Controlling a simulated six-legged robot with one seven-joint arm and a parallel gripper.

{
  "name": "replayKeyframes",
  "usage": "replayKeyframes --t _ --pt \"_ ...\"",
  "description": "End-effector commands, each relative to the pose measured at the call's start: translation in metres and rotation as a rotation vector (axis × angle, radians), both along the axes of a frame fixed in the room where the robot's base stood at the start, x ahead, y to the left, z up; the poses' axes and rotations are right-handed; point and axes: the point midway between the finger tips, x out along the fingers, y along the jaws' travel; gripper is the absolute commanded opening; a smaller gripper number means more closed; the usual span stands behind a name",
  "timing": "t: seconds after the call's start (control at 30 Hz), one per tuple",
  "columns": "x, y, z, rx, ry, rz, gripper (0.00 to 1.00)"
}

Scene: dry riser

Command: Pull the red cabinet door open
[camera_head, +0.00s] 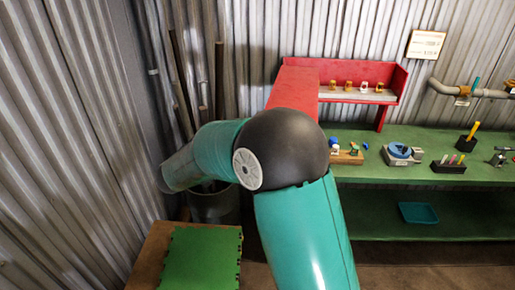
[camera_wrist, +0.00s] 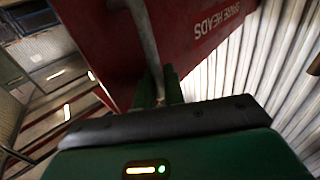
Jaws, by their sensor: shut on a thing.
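The red cabinet (camera_head: 393,78) is on the corrugated wall, with its shelf and contents exposed. Its red door (camera_head: 293,86) stands swung out from the left side, toward me; my arm hides its lower part. In the wrist view the red door (camera_wrist: 185,30) fills the upper middle, with upside-down lettering "SPARE HEADS". A grey bar handle (camera_wrist: 143,38) runs down its face to my fingers. My gripper (camera_wrist: 160,90) is shut on the handle; the exact contact is partly hidden by the gripper body. The head view does not show my gripper, which is behind my arm.
A green bench (camera_head: 440,152) with small tools and trays runs below the cabinet on the right. A low wooden stand with a green mat (camera_head: 200,258) is at the lower left. Poles (camera_head: 219,80) lean in the corner. Corrugated walls close the left and back.

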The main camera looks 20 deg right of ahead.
Motion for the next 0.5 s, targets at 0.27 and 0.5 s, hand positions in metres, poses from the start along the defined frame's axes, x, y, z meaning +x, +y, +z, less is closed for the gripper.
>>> replayKeyframes --t 0.27,0.5 --pt "0.008 0.015 0.003 -0.001 -0.007 0.014 0.00" --pt "0.008 0.015 0.003 -0.002 -0.007 0.014 0.00"
